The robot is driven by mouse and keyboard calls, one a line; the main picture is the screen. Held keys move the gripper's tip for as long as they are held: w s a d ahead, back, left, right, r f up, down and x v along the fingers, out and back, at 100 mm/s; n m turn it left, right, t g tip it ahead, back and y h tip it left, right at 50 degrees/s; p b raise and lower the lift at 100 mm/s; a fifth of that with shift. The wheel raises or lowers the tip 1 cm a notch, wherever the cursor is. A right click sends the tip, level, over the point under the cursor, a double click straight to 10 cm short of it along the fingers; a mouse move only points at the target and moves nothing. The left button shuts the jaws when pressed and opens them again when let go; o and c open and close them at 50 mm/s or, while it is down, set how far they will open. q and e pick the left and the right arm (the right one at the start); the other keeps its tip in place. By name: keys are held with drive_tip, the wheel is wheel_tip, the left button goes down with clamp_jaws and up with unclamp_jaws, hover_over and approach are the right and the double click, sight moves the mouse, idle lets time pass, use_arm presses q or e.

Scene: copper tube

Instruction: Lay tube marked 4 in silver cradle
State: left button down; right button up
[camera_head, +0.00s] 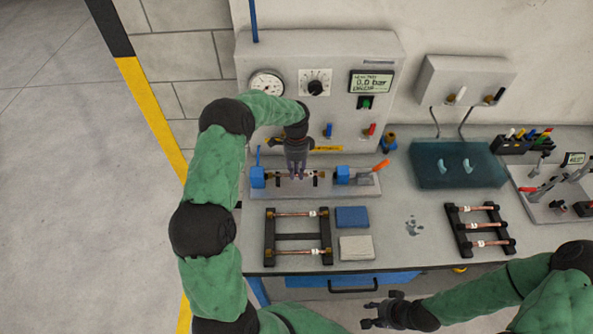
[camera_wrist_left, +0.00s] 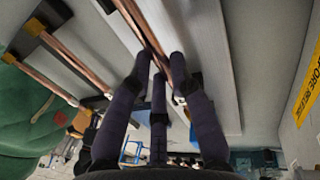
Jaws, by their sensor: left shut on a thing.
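My left gripper (camera_head: 296,176) points down over the silver cradle (camera_head: 300,189), a light metal plate with blue end fittings at the back of the bench. It is shut on a copper tube (camera_head: 321,177), which lies across the cradle between the blue fittings. The held tube also shows between the fingers in the left wrist view (camera_wrist_left: 146,35). I cannot read its mark, and I cannot tell whether it rests on the supports. My right gripper (camera_head: 369,315) is empty and looks open, in front of the bench.
A dark rack (camera_head: 269,236) holds copper tubes at its front and back, with a bare middle. Blue (camera_head: 352,217) and grey (camera_head: 356,248) pads lie beside it. Another tube rack (camera_head: 460,233) stands right. The gauge panel (camera_head: 325,95) rises close behind the cradle.

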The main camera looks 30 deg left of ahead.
use_arm(q)
drive_tip(key=shift+f, duration=0.25)
idle(0.6)
drive_tip(key=c, duration=1)
unclamp_jaws()
drive_tip(key=shift+c, duration=0.2)
drive_tip(key=v, duration=1.2)
